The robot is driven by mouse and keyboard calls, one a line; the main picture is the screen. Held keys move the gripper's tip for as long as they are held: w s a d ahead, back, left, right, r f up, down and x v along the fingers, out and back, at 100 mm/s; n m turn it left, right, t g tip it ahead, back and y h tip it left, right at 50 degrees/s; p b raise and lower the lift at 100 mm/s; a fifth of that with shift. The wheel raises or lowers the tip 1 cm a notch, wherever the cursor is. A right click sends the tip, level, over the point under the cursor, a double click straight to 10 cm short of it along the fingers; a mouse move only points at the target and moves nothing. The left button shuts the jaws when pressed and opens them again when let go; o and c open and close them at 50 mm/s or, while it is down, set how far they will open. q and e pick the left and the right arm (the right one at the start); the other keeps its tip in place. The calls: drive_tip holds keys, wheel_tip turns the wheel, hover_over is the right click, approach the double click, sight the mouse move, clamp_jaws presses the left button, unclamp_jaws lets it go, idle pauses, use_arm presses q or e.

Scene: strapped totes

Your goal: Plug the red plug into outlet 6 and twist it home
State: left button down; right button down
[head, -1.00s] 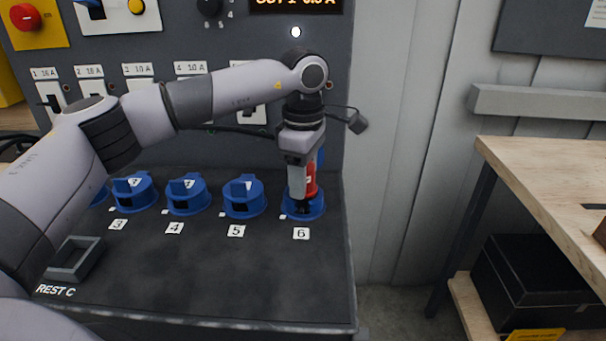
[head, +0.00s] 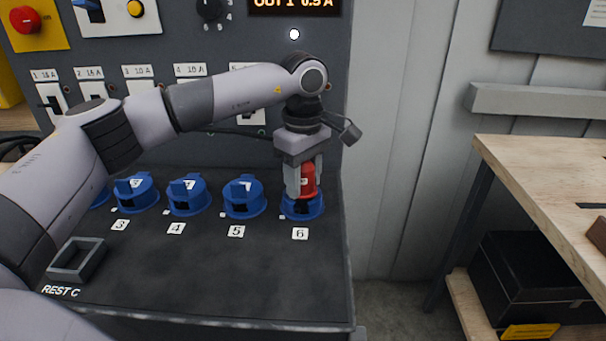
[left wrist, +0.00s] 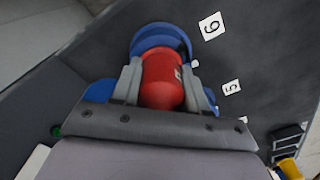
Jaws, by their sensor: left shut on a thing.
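The red plug (head: 308,180) stands upright at the blue outlet 6 (head: 302,208), above the label 6 (head: 300,234). My left gripper (head: 304,190) points down and is shut on the plug, with one finger on each side. In the left wrist view the red plug (left wrist: 162,80) sits between the two fingers, its far end at the blue ring of outlet 6 (left wrist: 158,38). How deep the plug sits in the outlet is hidden. My right gripper is not in view.
Blue outlets 5 (head: 243,198), 4 (head: 187,194) and 3 (head: 134,193) stand in a row to the left. The empty REST C holder (head: 77,259) is at the front left. A panel with switches and a display (head: 294,5) rises behind. A wooden bench (head: 545,165) is at right.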

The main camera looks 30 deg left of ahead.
use_arm(q)
drive_tip(key=shift+a+r+m, duration=0.1)
drive_tip(key=shift+a+m, duration=0.05)
drive_tip(key=shift+m, duration=0.25)
drive_tip(key=shift+m+p, duration=0.35)
drive_tip(key=shift+m, duration=0.85)
drive_tip(key=shift+m, duration=0.7)
drive_tip(key=shift+m, duration=0.5)
drive_tip(key=shift+m, duration=0.3)
